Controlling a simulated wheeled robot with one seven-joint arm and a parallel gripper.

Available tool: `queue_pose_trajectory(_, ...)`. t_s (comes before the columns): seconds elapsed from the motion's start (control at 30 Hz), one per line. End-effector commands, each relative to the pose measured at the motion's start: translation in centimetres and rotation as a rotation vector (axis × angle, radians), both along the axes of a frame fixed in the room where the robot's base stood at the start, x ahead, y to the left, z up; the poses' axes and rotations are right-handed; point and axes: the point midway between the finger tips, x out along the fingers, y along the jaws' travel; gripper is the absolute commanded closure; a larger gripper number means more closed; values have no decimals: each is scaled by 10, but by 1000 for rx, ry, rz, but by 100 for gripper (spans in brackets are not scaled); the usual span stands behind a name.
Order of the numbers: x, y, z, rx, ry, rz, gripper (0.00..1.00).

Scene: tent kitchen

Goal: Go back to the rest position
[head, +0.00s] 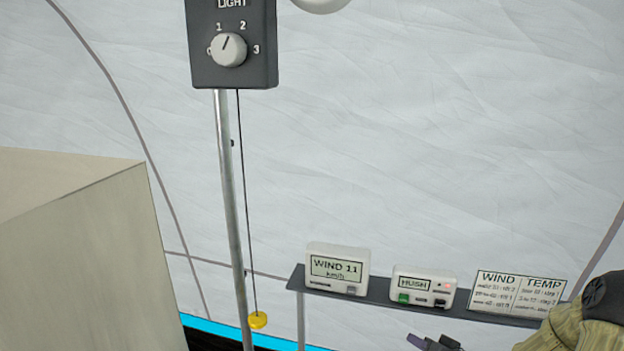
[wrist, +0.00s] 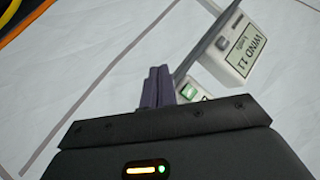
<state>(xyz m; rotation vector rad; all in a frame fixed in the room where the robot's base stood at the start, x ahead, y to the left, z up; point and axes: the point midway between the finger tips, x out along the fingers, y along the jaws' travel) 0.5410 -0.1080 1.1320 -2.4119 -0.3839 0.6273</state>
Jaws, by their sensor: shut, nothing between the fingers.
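My gripper (wrist: 157,87) shows in the wrist view with its two dark fingers together and nothing between them. In the head view only the tip of my gripper (head: 436,343) shows at the bottom edge, in front of and below the shelf. The gripper is apart from the devices on the shelf as far as the head view shows. The rest of my gripper is cut off by the frame there.
A dark shelf (head: 385,290) carries a wind meter (head: 338,268) reading 11, a HUSH box (head: 423,287) and a WIND/TEMP card (head: 517,291). A LIGHT dial box (head: 232,45) hangs on a pole, beside a cord with a yellow knob (head: 257,320). A beige box (head: 90,260) fills the left.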

Motion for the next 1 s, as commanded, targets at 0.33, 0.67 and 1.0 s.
queue_pose_trajectory(0.33,-38,31,-2,-513,355,6,100)
queue_pose_trajectory(0.67,-127,72,32,-717,647,59,100)
queue_pose_trajectory(1.0,-194,109,48,-691,798,163,100)
